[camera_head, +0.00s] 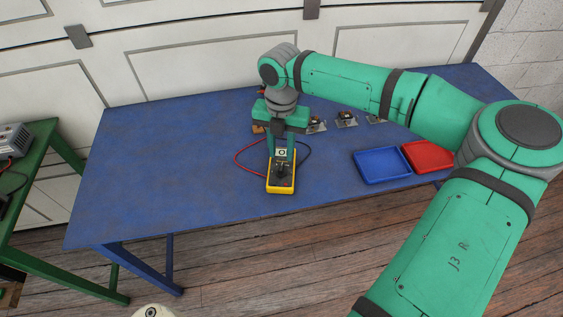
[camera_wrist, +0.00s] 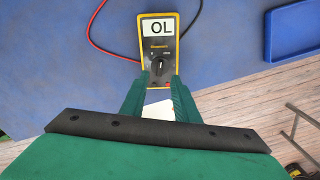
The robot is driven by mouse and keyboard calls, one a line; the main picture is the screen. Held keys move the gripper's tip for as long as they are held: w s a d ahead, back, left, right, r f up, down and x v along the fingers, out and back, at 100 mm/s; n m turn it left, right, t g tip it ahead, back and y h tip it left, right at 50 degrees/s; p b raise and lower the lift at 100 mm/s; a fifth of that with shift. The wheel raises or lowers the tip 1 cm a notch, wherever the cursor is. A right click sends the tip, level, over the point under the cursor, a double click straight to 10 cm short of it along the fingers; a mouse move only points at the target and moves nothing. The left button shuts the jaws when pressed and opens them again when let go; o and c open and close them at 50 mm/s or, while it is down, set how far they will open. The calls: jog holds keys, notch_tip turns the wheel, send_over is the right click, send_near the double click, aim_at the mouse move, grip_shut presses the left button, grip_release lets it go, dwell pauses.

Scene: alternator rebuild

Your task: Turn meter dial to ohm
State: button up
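The yellow meter (camera_head: 281,185) lies on the blue table near its front edge, with its display away from me. My gripper (camera_head: 281,160) points down over the meter. The dial's pointer setting is too small to read surely.
Red and black leads (camera_wrist: 94,25) curve from the meter over the blue table (camera_head: 150,165). A blue tray (camera_head: 381,166) and a red tray (camera_head: 428,155) lie to the right. Several small parts (camera_head: 346,119) lie behind. The table's left side is clear.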

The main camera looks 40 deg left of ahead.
aim_at(281, 166)
jog(key=shift+f, duration=2.95)
grip_shut()
